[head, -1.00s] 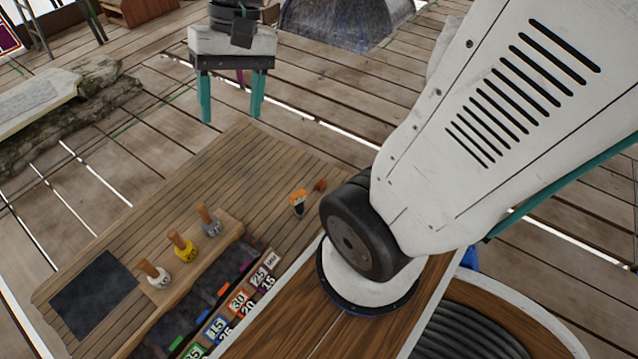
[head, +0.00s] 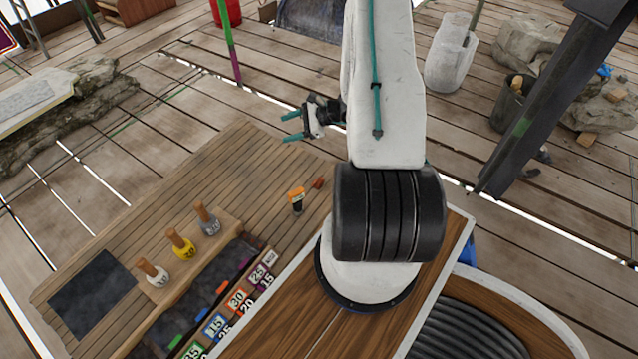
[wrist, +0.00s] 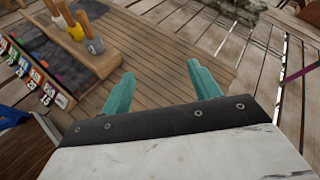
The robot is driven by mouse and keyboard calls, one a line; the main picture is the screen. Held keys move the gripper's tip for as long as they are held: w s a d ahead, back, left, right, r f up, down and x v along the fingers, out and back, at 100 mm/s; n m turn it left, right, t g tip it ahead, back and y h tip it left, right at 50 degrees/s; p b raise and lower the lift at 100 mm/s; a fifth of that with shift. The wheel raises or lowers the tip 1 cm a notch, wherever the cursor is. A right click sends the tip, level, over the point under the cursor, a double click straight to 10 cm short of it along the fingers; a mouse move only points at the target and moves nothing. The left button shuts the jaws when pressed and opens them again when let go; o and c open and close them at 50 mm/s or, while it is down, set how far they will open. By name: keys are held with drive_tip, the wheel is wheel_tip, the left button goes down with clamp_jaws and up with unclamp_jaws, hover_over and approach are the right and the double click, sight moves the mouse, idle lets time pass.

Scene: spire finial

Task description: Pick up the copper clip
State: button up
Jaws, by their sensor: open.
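A small reddish-brown piece (head: 318,183) lies on the wooden table (head: 225,165), near its right edge in the head view. It may be the copper clip, but it is too small to be sure. Just below it on the table is an orange, white and black item (head: 297,201). My gripper (head: 287,127) is open and empty, above the table's far edge, up and left of the reddish piece and apart from it. In the wrist view its two teal fingers (wrist: 160,74) are spread, with bare planks between them. I cannot make out the clip there.
A wooden rack (head: 190,245) holds several wood-handled tools. A tray with numbered cards (head: 240,299) and coloured pieces lies in front. A dark square plate (head: 93,295) is at the table's left. The middle of the table is clear.

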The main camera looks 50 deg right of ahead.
drive_tip(key=s+d+f+m+t+h, duration=0.1)
drive_tip(key=s+d+f+m, duration=0.1)
drive_tip(key=f, duration=0.4)
drive_tip(key=s+d+f+m+t+h, duration=0.1)
drive_tip(key=s+d+f+m+h, duration=0.15)
drive_tip(key=f, duration=0.35)
drive_tip(key=m+h, duration=0.4)
drive_tip(key=m, duration=0.2)
approach(321, 181)
drive_tip(key=shift+y, duration=0.25)
drive_tip(key=x, duration=0.4)
drive_tip(key=shift+w+d, duration=0.1)
drive_tip(key=shift+w+f, duration=0.2)
drive_tip(key=shift+f, duration=0.1)
drive_tip(key=x, duration=0.7)
drive_tip(key=shift+w, duration=0.1)
drive_tip(key=c, duration=1.1)
